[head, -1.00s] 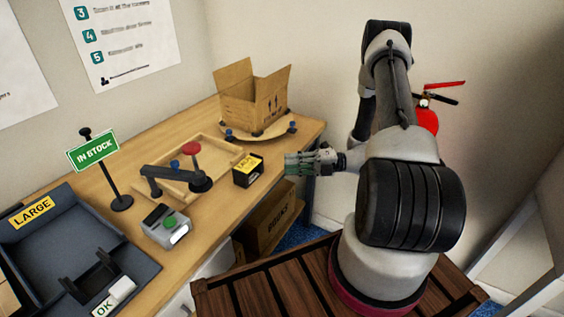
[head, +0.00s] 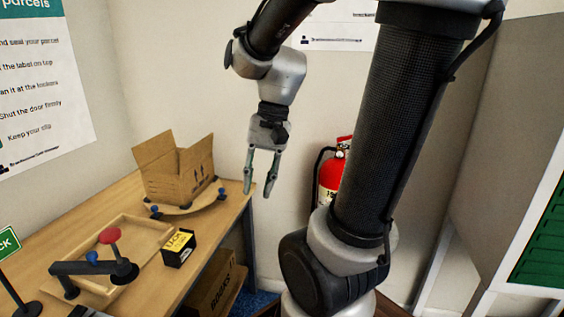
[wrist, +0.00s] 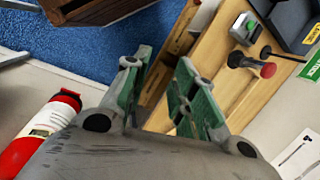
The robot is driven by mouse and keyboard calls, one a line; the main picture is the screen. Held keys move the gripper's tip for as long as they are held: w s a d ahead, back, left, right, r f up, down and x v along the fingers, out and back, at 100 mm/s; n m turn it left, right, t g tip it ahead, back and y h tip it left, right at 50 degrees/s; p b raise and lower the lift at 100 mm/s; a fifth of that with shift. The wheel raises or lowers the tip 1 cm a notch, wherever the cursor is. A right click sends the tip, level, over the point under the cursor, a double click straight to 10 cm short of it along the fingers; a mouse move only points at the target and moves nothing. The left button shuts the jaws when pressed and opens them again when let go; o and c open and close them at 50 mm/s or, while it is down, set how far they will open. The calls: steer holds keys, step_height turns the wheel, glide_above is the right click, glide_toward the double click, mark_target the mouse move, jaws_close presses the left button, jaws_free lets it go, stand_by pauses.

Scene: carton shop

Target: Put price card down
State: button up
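My gripper (head: 258,192) hangs with its fingers pointing down, in the air to the right of the table's far end. Its two green-padded fingers are apart and nothing shows between them; the wrist view (wrist: 160,95) shows the same gap. A green sign (head: 8,243) shows partly at the left edge and also in the wrist view (wrist: 311,68). I cannot tell which of these is the price card.
An open carton (head: 178,172) stands on a round board at the table's far end. A wooden tray (head: 146,231) and a red-knobbed lever tool (head: 110,236) are nearer. A fire extinguisher (head: 328,180) is by the wall. A carton (head: 212,290) sits under the table.

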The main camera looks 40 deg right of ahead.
steer(key=s+d+r+n+t+h, duration=0.3)
steer(key=r+n+t, duration=0.1)
steer(key=n, duration=0.3)
steer(key=shift+s+d+r+n, duration=0.25)
steer(key=shift+s+r+n, duration=0.1)
steer(key=shift+r+n, duration=0.05)
